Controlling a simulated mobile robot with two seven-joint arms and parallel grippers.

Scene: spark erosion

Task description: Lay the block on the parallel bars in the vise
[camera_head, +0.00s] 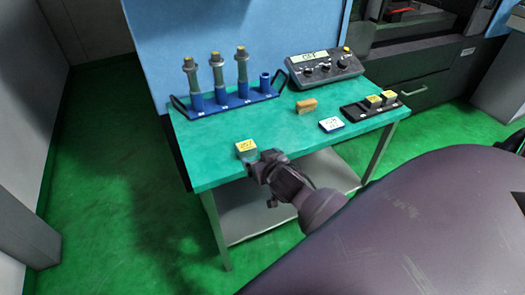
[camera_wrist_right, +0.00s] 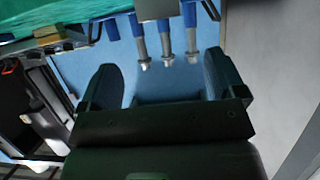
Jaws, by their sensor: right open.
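A small block with a yellow labelled top (camera_head: 246,147) sits on the green table near its front left edge. My right gripper (camera_head: 262,161) is just right of and below this block in the head view; I cannot tell whether they touch. In the right wrist view the two fingers (camera_wrist_right: 160,80) are spread apart, with nothing between them. Two more yellow-topped blocks (camera_head: 389,97) sit in a black tray at the table's right. I cannot make out the vise or the parallel bars. My left gripper is not in view.
On the green table (camera_head: 215,150) stand a blue rack (camera_head: 233,107) with several upright tool holders, a grey control box (camera_head: 323,67), a brown block-like piece (camera_head: 306,105) and a white labelled card or box (camera_head: 331,124). A dark machine (camera_head: 420,55) stands behind right. The table's middle is clear.

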